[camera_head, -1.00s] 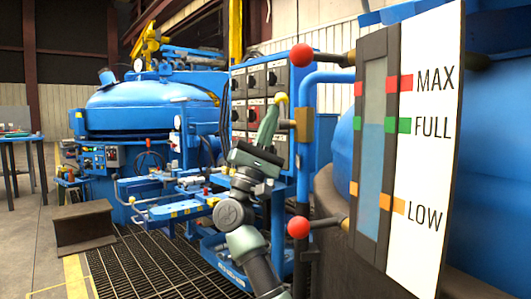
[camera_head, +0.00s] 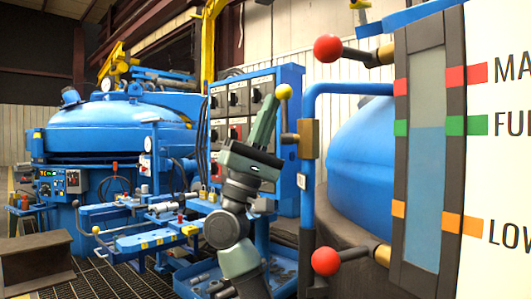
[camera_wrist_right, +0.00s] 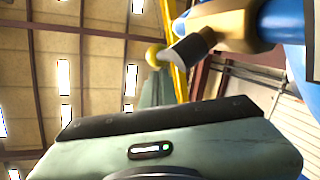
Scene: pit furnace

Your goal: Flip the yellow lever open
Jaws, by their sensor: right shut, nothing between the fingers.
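The yellow lever shows as a yellow ball knob (camera_head: 283,91) on a short upright stem, beside a brass valve body (camera_head: 308,139) on a blue pipe. My right gripper (camera_head: 270,101) is shut and empty, its fingers pointing up just left of the knob. In the right wrist view the yellow knob (camera_wrist_right: 154,55) sits at the tips of the shut fingers (camera_wrist_right: 160,85), with its grey stem running to the upper right. I cannot tell whether the fingers touch the knob. My left gripper is not in view.
A level gauge (camera_head: 426,150) with two red-knobbed handles, upper (camera_head: 327,48) and lower (camera_head: 325,261), stands close on the right. A control panel (camera_head: 250,110) is behind my gripper. A blue furnace lid (camera_head: 115,128) and floor grating lie to the left.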

